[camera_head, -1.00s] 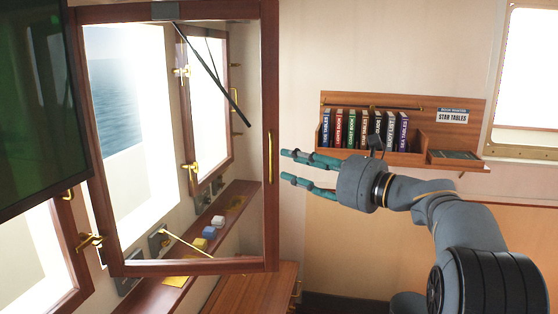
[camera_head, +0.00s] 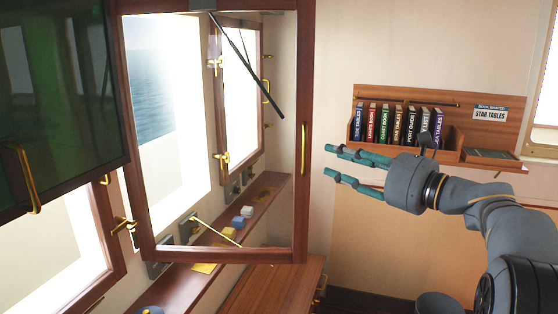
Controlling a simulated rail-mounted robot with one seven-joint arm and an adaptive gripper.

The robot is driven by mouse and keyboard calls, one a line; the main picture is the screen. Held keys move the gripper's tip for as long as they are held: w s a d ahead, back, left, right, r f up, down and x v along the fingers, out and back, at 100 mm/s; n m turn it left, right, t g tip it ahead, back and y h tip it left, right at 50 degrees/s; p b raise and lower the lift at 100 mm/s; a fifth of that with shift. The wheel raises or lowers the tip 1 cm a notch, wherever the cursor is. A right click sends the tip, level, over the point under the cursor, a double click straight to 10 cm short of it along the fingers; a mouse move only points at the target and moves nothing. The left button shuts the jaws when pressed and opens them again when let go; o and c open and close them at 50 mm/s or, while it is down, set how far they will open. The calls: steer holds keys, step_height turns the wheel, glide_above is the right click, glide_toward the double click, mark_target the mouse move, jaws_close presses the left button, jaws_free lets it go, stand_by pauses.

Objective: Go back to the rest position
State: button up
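My gripper (camera_head: 345,167) is at the right of centre in the head view, its teal fingers pointing left. The fingers are spread apart with nothing between them. It is in front of the wall and looks just below and left of the wooden bookshelf (camera_head: 452,157). My arm reaches in from the lower right. The fingertips are a little to the right of the open window frame (camera_head: 302,215) and its brass handle (camera_head: 303,147) in the picture; the gap in depth is hard to tell.
The shelf holds a row of books (camera_head: 398,124) and a "STAR TABLES" sign (camera_head: 490,114). The window ledge (camera_head: 182,285) carries a blue block (camera_head: 238,221) and a white block (camera_head: 247,211). A wooden cabinet top (camera_head: 272,285) is below.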

mark_target(305, 149)
steer(key=x, duration=1)
steer(key=shift+w+d, duration=0.2)
steer(key=shift+s+a, duration=0.1)
steer(key=shift+s, duration=0.1)
